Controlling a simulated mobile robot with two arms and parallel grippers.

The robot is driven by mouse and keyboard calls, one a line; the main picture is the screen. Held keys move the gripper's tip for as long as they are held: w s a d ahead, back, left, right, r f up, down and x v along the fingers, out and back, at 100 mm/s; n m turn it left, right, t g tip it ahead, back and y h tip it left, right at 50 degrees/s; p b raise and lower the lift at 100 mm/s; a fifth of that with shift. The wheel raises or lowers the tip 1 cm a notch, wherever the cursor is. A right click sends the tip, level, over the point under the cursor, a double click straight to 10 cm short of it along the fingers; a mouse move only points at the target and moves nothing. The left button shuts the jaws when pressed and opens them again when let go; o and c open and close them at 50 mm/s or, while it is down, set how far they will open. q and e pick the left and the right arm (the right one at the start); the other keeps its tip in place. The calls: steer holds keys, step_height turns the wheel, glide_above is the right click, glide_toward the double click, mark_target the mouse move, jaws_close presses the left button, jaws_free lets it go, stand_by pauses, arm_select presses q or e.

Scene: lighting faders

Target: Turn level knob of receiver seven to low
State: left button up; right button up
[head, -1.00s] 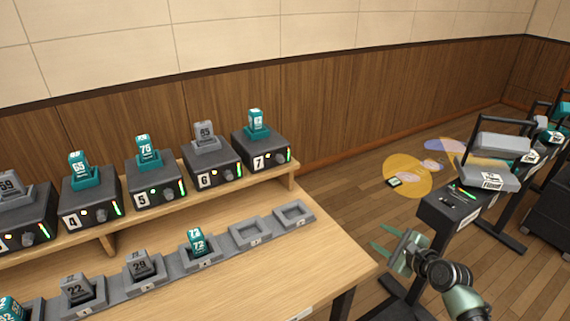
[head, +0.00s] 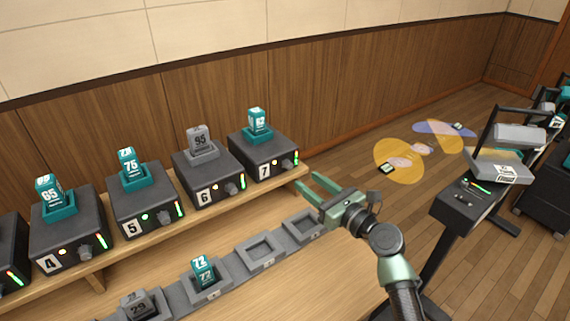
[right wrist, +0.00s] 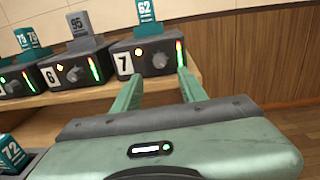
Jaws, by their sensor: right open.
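Receiver seven (head: 262,150) is a dark box labelled 7 at the right end of the raised shelf, with a teal pack standing in its top. Its level knob (head: 286,163) is on the front face, beside a lit green-to-red bar. In the right wrist view the knob (right wrist: 159,60) shows between and beyond my fingertips, not touched. My right gripper (head: 317,185) is open and empty, in front of receiver seven and a little to its right, fingers pointing toward it. It also shows in the right wrist view (right wrist: 158,82). My left gripper is out of view.
Receiver six (head: 207,174) stands just left of seven, with more receivers further left. A row of grey charging trays (head: 260,250) lies on the table (head: 290,290) below. A fader stand (head: 462,205) is at right on the floor.

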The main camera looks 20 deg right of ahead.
mark_target(291, 167)
steer(key=x, duration=0.3)
steer(key=shift+r, duration=0.2)
steer(key=x, duration=0.3)
steer(key=shift+w+a+f, duration=0.1)
steer(key=shift+w+f, duration=0.05)
steer(key=shift+w, duration=0.25)
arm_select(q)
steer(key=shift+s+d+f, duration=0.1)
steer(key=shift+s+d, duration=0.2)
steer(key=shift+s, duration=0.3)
arm_select(e)
jaws_close()
